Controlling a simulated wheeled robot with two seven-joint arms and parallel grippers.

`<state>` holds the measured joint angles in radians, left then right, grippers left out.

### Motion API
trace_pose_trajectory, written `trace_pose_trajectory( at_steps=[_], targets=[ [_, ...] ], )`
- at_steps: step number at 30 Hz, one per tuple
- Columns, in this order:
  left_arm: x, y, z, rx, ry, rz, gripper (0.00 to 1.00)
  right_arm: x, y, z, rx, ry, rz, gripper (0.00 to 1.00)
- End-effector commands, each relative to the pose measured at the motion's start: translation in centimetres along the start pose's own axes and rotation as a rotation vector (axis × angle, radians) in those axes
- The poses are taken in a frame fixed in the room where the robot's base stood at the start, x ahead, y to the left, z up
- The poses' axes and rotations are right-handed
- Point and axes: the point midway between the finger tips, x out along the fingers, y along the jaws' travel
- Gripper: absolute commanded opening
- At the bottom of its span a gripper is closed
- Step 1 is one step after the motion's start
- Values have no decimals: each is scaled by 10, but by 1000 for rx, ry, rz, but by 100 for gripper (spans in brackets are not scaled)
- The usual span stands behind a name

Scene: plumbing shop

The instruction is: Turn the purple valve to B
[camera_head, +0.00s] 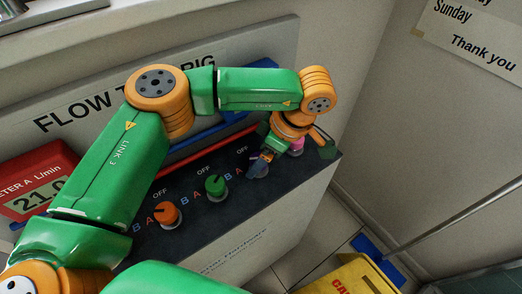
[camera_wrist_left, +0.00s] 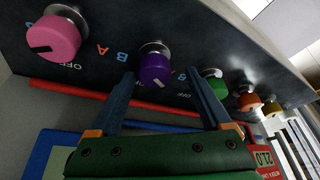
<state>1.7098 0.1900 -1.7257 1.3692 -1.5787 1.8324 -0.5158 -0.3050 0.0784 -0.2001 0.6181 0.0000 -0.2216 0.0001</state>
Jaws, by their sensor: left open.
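The purple valve (camera_wrist_left: 155,68) is a round knob on the dark panel, in the middle of the left wrist view. A dark pointer mark shows at its lower edge, on the side of the OFF label. A blue letter B (camera_wrist_left: 122,57) is just left of it. My left gripper (camera_wrist_left: 160,75) is open, with one finger on each side of the purple knob; I cannot tell whether either finger touches it. In the head view my left gripper (camera_head: 264,161) reaches the panel's right part and mostly hides the purple knob. My right gripper is not in view.
A pink knob (camera_wrist_left: 56,38) is beside the purple one. Green (camera_head: 215,186) and orange (camera_head: 167,213) knobs stand on the other side. A red meter (camera_head: 38,185) is at the left. A yellow object (camera_head: 345,275) is on the floor at lower right.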

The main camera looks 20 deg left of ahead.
Motion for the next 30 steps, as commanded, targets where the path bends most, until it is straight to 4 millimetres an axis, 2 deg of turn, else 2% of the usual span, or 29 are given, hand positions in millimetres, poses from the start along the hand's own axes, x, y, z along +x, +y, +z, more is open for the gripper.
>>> trace_pose_trajectory(
  at_steps=[8, 11, 15, 17, 18, 30],
  targets=[
    [6, 0, 0, 0, -1, 1, 82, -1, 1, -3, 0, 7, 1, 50],
    [6, 0, 0, 0, -1, 1, 57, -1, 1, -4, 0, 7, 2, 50],
    [6, 0, 0, 1, -1, 0, 20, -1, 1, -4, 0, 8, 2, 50],
    [6, 0, 0, 1, -1, 0, 3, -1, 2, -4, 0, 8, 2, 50],
    [6, 0, 0, 1, -1, 0, 0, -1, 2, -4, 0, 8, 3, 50],
    [8, 0, 1, 97, 1, 42, 0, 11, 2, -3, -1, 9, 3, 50]
  ],
)
